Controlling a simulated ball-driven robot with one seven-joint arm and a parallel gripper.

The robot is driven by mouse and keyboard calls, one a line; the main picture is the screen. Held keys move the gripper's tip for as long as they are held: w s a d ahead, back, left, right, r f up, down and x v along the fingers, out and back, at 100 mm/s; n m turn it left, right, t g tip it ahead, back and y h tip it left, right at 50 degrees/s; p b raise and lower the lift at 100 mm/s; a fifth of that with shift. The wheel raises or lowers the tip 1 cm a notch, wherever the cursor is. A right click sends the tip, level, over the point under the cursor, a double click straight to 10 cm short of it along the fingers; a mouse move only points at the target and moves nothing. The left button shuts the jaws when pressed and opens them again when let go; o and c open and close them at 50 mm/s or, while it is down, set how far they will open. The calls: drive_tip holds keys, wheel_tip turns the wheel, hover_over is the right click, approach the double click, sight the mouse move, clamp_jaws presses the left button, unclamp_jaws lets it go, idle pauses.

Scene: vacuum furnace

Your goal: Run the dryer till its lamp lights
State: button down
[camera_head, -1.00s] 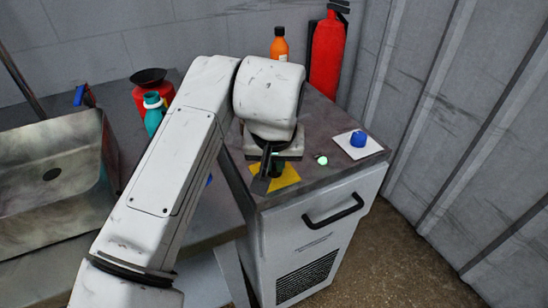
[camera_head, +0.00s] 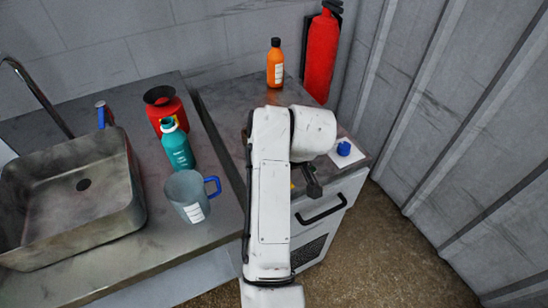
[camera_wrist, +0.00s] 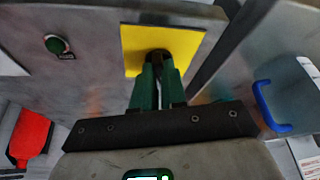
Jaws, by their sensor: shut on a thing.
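The dryer seems to be the white cabinet (camera_head: 338,192) with a grey top and a black handle at its front right. In the wrist view, a yellow plate (camera_wrist: 190,45) on the top carries a dark knob (camera_wrist: 158,57). My gripper (camera_wrist: 158,72) has its green fingers shut on this knob. A round lamp (camera_wrist: 56,44) with a small label is to the left of the plate; it looks dark green there. In the head view my arm hides the lamp and most of the plate.
A blue knob on a white plate (camera_head: 344,148) is at the cabinet's right. An orange bottle (camera_head: 275,65) and red extinguisher (camera_head: 321,55) stand behind. A grey mug (camera_head: 190,193), teal bottle (camera_head: 177,148), red container (camera_head: 165,108) and sink (camera_head: 70,190) are left.

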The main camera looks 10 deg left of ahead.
drive_tip(key=shift+d+n+g+p, duration=0.1)
drive_tip(key=shift+n+g+p, duration=0.2)
drive_tip(key=shift+n+p, duration=0.8)
drive_tip(key=c, duration=1.2)
unclamp_jaws()
drive_tip(key=shift+w, duration=0.1)
drive_tip(key=shift+r, duration=0.1)
drive_tip(key=p+v, duration=0.1)
drive_tip(key=v, duration=0.9)
drive_tip(key=shift+d+r+p, duration=0.2)
drive_tip(key=shift+d+p, duration=0.05)
drive_tip(key=shift+p, duration=0.1)
